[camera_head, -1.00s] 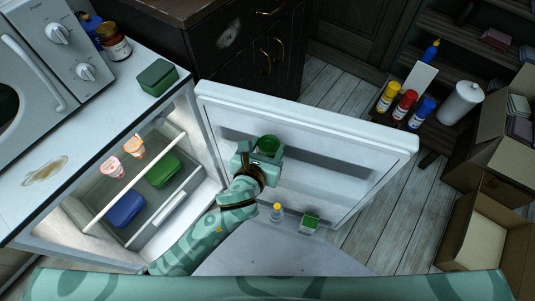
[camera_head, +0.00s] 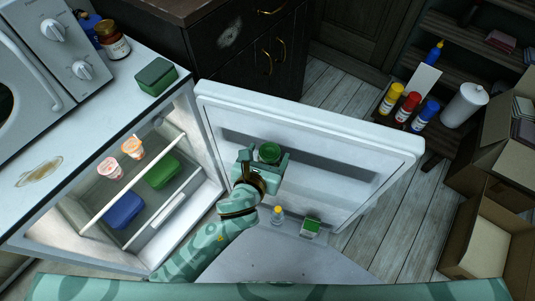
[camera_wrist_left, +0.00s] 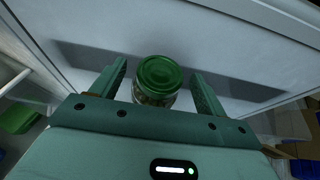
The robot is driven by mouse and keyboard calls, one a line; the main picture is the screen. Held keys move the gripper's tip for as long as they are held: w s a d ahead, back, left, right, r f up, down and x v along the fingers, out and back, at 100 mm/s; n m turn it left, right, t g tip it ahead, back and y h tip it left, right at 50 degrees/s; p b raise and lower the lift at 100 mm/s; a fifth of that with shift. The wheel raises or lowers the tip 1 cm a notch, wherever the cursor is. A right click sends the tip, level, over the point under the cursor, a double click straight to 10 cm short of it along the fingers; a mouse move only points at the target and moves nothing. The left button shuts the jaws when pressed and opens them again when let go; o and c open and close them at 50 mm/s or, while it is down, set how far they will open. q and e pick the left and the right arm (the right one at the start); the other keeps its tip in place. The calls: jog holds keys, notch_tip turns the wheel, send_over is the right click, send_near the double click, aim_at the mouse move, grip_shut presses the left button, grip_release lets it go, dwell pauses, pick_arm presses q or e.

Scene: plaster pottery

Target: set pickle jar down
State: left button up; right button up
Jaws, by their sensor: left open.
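The pickle jar (camera_head: 269,152) has a green lid and stands upright at the inner side of the open fridge door (camera_head: 330,125). In the left wrist view the jar (camera_wrist_left: 158,80) sits between the two fingers, with a gap on each side. My left gripper (camera_head: 264,160) is open around the jar; it also shows in the left wrist view (camera_wrist_left: 160,85). The jar's base is hidden, so I cannot tell fully what it rests on. My right gripper is not in view.
A yellow-capped bottle (camera_head: 277,214) and a green-topped carton (camera_head: 311,227) stand in the lower door shelf. The fridge interior holds yogurt cups (camera_head: 132,147), a green box (camera_head: 162,171) and a blue box (camera_head: 124,209). Bare floor (camera_head: 375,235) lies beyond the door.

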pick_arm(q)
jog(key=p+v, duration=0.4)
jog(key=v, duration=0.7)
jog(key=shift+s, duration=0.35)
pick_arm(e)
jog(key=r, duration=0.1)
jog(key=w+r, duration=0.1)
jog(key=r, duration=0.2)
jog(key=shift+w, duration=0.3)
pick_arm(q)
jog(key=shift+a+r, duration=0.1)
jog(key=shift+r, duration=0.05)
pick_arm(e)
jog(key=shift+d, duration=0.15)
